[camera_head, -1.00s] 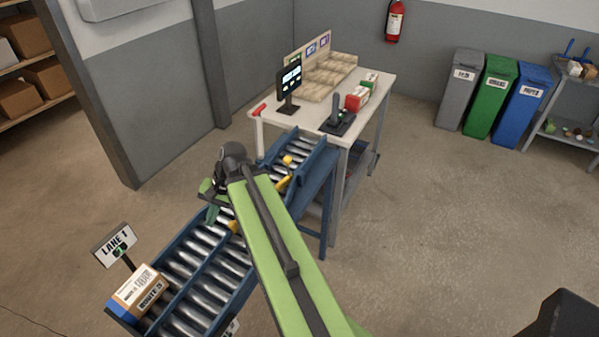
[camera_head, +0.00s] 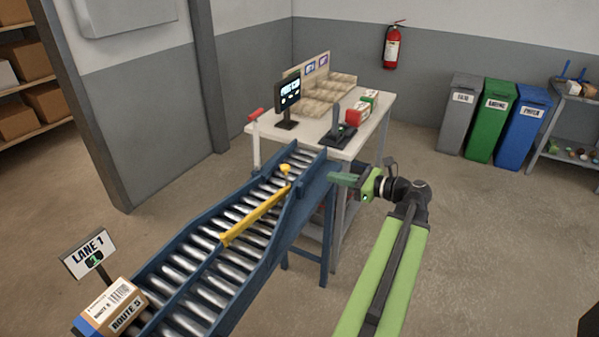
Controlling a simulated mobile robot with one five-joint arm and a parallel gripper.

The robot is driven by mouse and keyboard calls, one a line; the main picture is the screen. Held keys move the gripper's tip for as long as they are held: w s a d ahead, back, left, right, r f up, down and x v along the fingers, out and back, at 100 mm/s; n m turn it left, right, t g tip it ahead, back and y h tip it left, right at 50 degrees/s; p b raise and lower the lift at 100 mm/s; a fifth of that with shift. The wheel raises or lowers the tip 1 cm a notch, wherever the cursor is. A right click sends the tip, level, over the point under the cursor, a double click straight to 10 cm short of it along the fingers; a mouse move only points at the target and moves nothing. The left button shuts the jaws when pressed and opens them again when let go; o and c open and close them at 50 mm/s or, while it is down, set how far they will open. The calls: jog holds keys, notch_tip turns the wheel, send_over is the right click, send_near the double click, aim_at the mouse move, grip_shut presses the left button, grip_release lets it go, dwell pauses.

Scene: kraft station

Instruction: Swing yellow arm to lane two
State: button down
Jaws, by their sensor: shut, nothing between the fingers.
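The yellow arm (camera_head: 255,219) lies slantwise over the rollers of the blue conveyor (camera_head: 279,243). A lane 1 sign (camera_head: 90,253) stands at the lower left. No lane two sign shows in this view.
A cardboard box (camera_head: 114,307) marked Route 5 sits at the conveyor's lower left end. A white table (camera_head: 367,133) with a screen (camera_head: 288,101) stands at the conveyor's upper end. Bins (camera_head: 492,115) stand by the back wall. The floor at right is clear.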

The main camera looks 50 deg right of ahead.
aim_at(289, 168)
jog(key=b+x, duration=0.2)
jog(key=x, duration=1.2)
